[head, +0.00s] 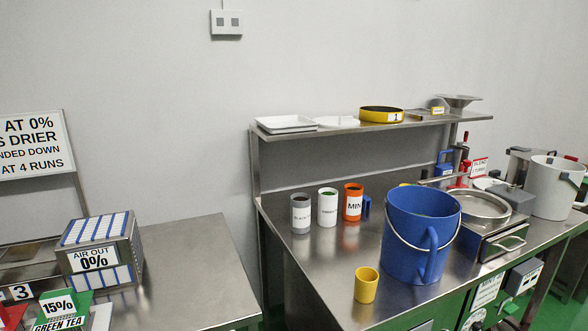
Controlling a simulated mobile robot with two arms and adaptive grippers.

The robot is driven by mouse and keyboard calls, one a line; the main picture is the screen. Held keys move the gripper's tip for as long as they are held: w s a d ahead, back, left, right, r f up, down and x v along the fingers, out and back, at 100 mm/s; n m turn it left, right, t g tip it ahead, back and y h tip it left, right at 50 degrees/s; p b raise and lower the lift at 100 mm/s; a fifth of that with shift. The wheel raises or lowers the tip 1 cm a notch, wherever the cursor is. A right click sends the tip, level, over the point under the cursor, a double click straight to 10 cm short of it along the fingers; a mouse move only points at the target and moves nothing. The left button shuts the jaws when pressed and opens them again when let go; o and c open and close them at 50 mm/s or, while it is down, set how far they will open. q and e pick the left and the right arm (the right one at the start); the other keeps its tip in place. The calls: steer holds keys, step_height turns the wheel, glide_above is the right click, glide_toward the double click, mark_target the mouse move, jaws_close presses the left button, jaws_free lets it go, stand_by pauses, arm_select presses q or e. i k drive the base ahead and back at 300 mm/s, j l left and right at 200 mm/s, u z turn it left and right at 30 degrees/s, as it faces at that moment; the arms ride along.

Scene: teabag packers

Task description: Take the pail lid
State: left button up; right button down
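No lid is on the large blue pail (421,240), which stands open at the front of the right steel bench with its wire handle hanging down. A flat white piece (338,122) lies on the raised shelf; it may be the pail lid, but I cannot tell for sure. A white pail (556,187) stands at the far right of the bench. Neither of my grippers shows in the head view.
The shelf (437,125) also holds a white tray (287,125), a yellow ring (381,114) and a scale pan. Several labelled cans and a yellow cup (366,285) stand left of the blue pail. The left bench (190,275) has clear room right of the "AIR OUT" box (101,250).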

mark_target(480, 183)
steer(key=i+l+u, duration=0.1)
steer(key=l, duration=0.65)
steer(key=i+l+u, duration=0.15)
steer(key=l, duration=0.65)
steer(key=i+l+u, duration=0.1)
steer(key=l, duration=0.7)
steer(key=i+l+u, duration=0.1)
steer(key=l, duration=0.7)
steer(key=l+u, duration=0.3)
steer(key=l, duration=1)
steer(key=l+u, duration=0.25)
steer(key=l, duration=1)
